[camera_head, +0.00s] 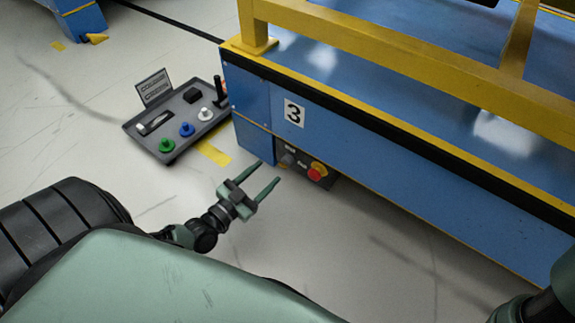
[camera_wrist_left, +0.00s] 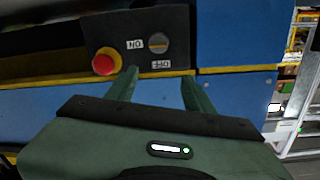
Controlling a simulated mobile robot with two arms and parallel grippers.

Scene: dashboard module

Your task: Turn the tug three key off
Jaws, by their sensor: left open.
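The blue tug with a "3" plate (camera_head: 294,113) stands at the right in the head view. Its low black panel (camera_head: 305,165) carries a grey key switch (camera_head: 287,159) and a red button with a yellow base (camera_head: 316,171). In the left wrist view the round key switch (camera_wrist_left: 158,43) sits beside inverted ON and OFF labels, with the red button (camera_wrist_left: 106,62) to its left. My left gripper (camera_head: 269,170) is open and empty, its fingers pointing at the panel. In the wrist view its fingertips (camera_wrist_left: 159,74) lie below the switch, apart from it. My right gripper is not in view.
A grey control box (camera_head: 150,135) with green, blue and white knobs stands on the floor left of the tug. A yellow rail (camera_head: 400,50) runs along the tug's top. The pale floor before the panel is clear.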

